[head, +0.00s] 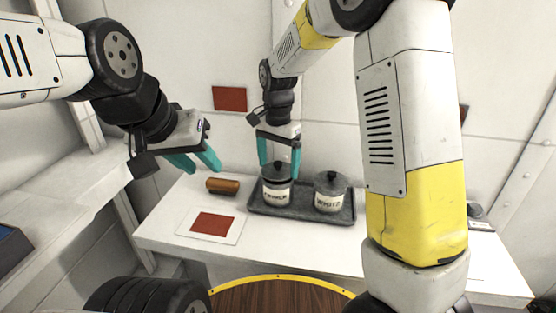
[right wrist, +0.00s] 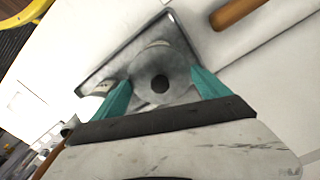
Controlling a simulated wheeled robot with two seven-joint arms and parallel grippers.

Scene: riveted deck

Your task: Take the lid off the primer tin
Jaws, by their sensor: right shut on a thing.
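The primer tin (head: 277,194) stands upright on the left part of a dark grey tray, its label partly readable. Its grey lid (head: 276,174) with a dark knob sits on top; the lid also shows from above in the right wrist view (right wrist: 180,68). My right gripper (head: 279,164) is above the tin, its teal fingers shut on the lid from opposite sides. In the right wrist view the fingers (right wrist: 163,90) reach either side of the lid. My left gripper (head: 194,165) is open and empty, up and left of the tin.
A second lidded tin labelled white (head: 329,197) stands on the tray (head: 304,216) to the right. A brown cylindrical object (head: 222,187) and a card with a red patch (head: 213,223) lie left of the tray. The white counter (head: 170,212) is clear at its front left.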

